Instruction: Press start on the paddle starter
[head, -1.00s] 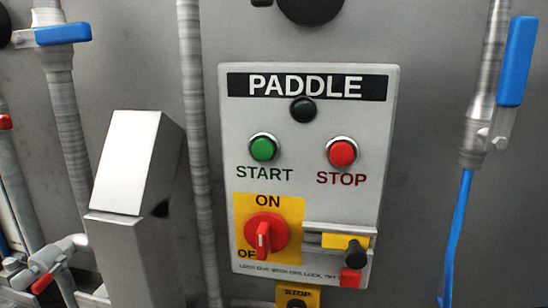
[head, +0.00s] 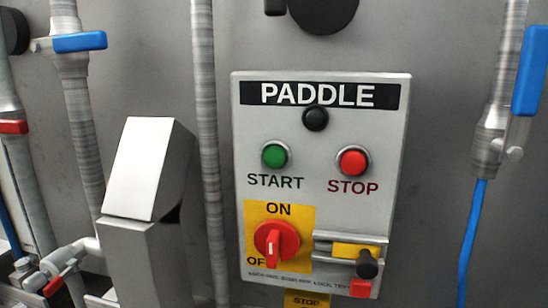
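The paddle starter (head: 392,110) is a light grey box labelled PADDLE on the steel wall, right of the middle. Its green START button (head: 275,155) is at the upper left and the red STOP button (head: 353,161) at the upper right. A dark, unlit lamp (head: 315,118) sits above and between them. The red rotary switch (head: 277,244) on a yellow plate has its white-marked handle roughly vertical, low end down, between the ON and OFF labels. Which setting it is in, I cannot tell. Neither gripper shows in the head view.
A slanted steel housing (head: 148,170) stands left of the starter. A black knob with a yellow and red hasp (head: 366,264) sticks out at the box's lower right. Pipes with blue handles (head: 80,42) run at both sides. The space before the buttons is clear.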

